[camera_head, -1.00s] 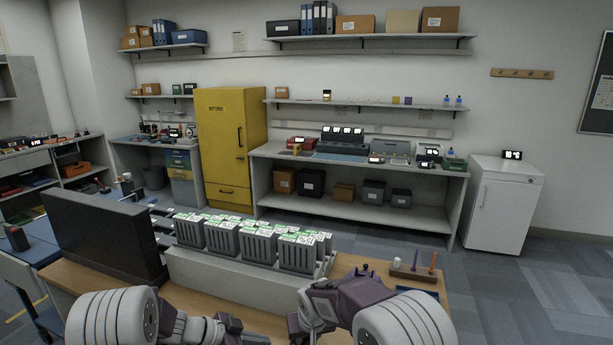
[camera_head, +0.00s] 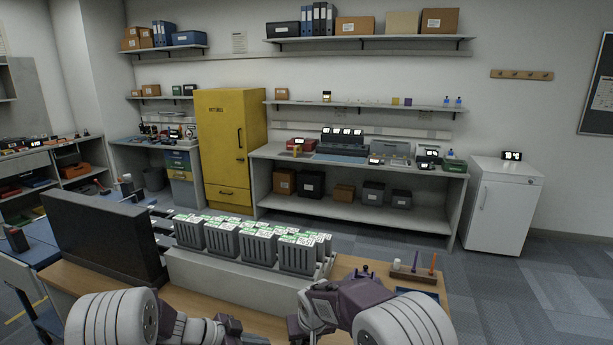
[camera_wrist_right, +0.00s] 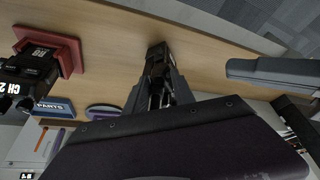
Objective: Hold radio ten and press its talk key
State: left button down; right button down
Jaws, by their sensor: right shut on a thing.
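My right gripper (camera_wrist_right: 158,75) points at the wooden desk in the right wrist view, its fingers closed around a small dark object. The fingers cover most of it, so I cannot read a number on it.
A rack of several grey batteries (camera_head: 255,243) and a black monitor (camera_head: 105,238) stand on the desk. A "PARTS" label (camera_wrist_right: 48,107) shows in the wrist view.

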jog(key=shift+s+f, duration=0.2)
jog(key=shift+f, duration=0.1)
